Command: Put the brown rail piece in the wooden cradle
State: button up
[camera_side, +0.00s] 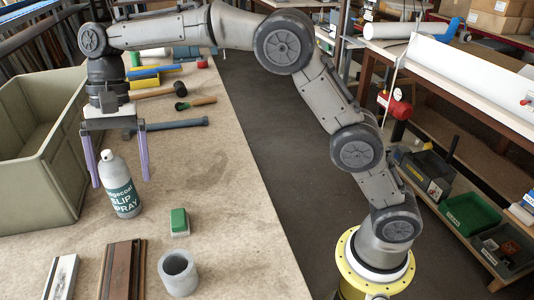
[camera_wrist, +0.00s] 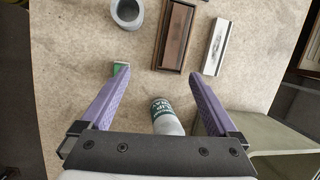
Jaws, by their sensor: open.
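My gripper (camera_side: 121,181) is open and empty, pointing down with its purple fingers apart. It also shows in the wrist view (camera_wrist: 158,75). A white and green spray can (camera_side: 121,190) stands upright between or just behind the fingers. A long brown wooden trough-like piece (camera_side: 122,272), the cradle, lies at the front of the bench, well away from my fingers. It also shows in the wrist view (camera_wrist: 164,40). A brown strip (camera_wrist: 178,28) appears to lie inside it; I cannot clearly tell this rail piece from the cradle's walls.
A silver profile (camera_wrist: 215,47) lies beside the cradle, and a grey ring (camera_side: 179,272) on its other side. A green-topped block (camera_side: 179,222) sits behind the ring. A large olive crate (camera_side: 35,225) borders the left. Hammers and tools (camera_side: 180,124) lie at the back.

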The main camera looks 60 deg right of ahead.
jog(key=s+d+r+n+t+h, duration=0.1)
jog(key=s+d+r+n+t, duration=0.15)
jog(key=s+d, duration=0.45)
jog(key=s+d+r+n+t, duration=0.15)
jog(key=s+d+r, duration=0.25)
jog(key=s+d, duration=0.4)
jog(key=s+d+f+n+t+h, duration=0.1)
jog(key=s+d+f, duration=0.2)
jog(key=s, duration=0.4)
jog(key=s+d+f+n+t+h, duration=0.1)
jog(key=s+d+f+n+t, duration=0.1)
jog(key=s+d+f, duration=0.2)
jog(key=s, duration=0.3)
jog(key=shift+s+f+n, duration=0.15)
jog(key=shift+f+n, duration=0.15)
jog(key=shift+f, duration=0.05)
